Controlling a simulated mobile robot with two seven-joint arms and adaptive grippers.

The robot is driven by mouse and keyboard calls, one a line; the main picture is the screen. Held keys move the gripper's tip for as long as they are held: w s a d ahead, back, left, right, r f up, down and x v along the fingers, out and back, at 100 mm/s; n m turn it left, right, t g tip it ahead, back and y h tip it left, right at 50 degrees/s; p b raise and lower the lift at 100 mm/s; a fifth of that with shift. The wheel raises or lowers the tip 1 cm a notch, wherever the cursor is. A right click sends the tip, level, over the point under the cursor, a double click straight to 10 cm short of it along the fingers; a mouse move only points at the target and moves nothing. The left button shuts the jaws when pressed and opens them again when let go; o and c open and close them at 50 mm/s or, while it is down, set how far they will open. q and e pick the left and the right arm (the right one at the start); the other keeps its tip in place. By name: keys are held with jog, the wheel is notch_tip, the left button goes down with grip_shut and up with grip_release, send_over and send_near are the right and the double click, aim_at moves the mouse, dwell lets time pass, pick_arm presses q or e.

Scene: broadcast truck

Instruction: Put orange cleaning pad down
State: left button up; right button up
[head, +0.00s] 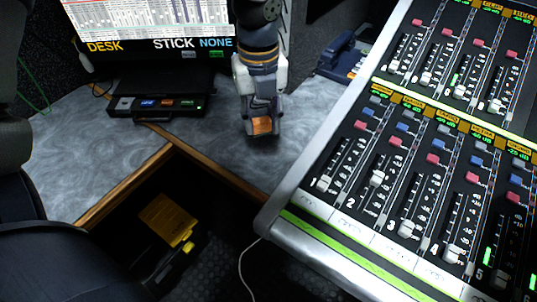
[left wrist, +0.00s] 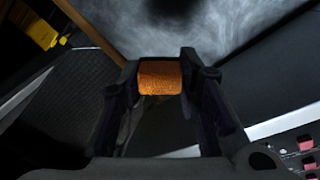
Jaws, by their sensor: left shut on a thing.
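The orange cleaning pad (head: 262,126) is between the fingertips of my left gripper (head: 263,130), over the grey desk (head: 218,127) near its front edge. In the left wrist view the pad (left wrist: 160,78) sits between the two dark fingers of the left gripper (left wrist: 160,80), which are shut on it. A dark patch shows on the desk just beyond the pad in that view. Whether the pad touches the desk cannot be told. My right gripper is in neither view.
A mixing console (head: 400,180) with faders stands at the right. A black button box (head: 157,104) and a monitor (head: 150,25) are at the back left. A blue phone (head: 343,55) is behind. A yellow item (head: 168,220) lies below the wooden desk edge. Bare desk lies left of my gripper.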

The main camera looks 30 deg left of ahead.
aim_at(262, 160)
pick_arm(q)
jog(key=shift+w+a+f+m, duration=0.1)
jog(key=shift+a+f+m, duration=0.1)
jog(key=shift+m, duration=0.3)
notch_tip(262, 160, down, 10)
jog(key=shift+r+b, duration=0.1)
jog(key=shift+b, duration=0.5)
jog(key=shift+r, duration=0.1)
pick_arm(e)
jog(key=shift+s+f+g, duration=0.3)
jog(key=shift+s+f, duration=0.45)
pick_arm(q)
jog(key=o, duration=1.1)
jog(key=shift+f, duration=0.2)
notch_tip(262, 160, up, 12)
jog(key=shift+r+p, duration=0.25)
jog(key=shift+p, duration=0.45)
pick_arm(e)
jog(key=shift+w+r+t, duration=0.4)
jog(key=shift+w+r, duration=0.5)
